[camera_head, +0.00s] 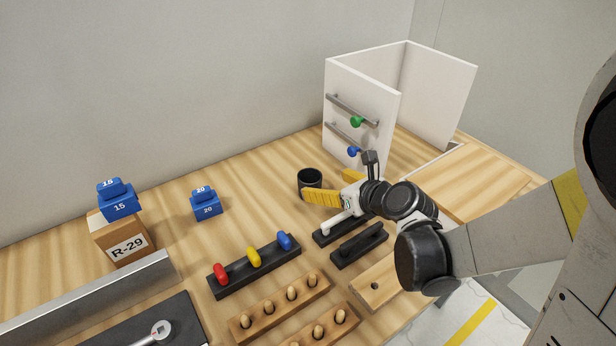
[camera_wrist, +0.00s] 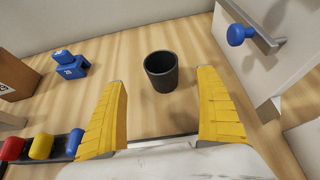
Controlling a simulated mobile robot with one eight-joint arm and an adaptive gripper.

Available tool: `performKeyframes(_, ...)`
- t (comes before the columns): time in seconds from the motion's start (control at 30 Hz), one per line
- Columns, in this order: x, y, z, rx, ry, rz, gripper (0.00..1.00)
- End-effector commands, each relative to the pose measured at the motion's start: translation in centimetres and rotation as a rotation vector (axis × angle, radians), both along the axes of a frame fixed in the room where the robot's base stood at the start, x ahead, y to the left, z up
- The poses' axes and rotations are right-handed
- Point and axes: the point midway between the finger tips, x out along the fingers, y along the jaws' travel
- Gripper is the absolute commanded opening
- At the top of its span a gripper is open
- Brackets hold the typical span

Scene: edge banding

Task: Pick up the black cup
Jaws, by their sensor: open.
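The black cup (camera_head: 309,180) stands upright on the wooden table, left of the white cabinet. In the wrist view the cup (camera_wrist: 161,72) sits a little beyond my fingertips, between their lines, and its dark open top faces up. My gripper (camera_head: 335,186) has two yellow fingers spread wide with nothing between them. In the wrist view my gripper (camera_wrist: 160,85) shows one finger on each side of the cup's line. In the head view the near finger partly overlaps the cup's lower edge. I cannot tell whether it touches.
A white cabinet (camera_head: 360,100) with handles and green and blue knobs stands right of the cup. A blue weight (camera_head: 207,205) and a box (camera_head: 122,243) are left. A black rack (camera_head: 255,267) with coloured pegs lies in front. Table left of the cup is clear.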

Motion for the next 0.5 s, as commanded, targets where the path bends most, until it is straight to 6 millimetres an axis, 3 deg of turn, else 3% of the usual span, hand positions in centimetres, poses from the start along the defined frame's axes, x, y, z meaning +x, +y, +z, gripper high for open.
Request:
performKeyframes(0.13, 2.0, 1.4, -1.6, -0.002, 0.0, 0.003, 0.84)
performKeyframes(0.5, 5.2, 3.3, -3.5, -0.004, -0.001, 0.003, 0.84)
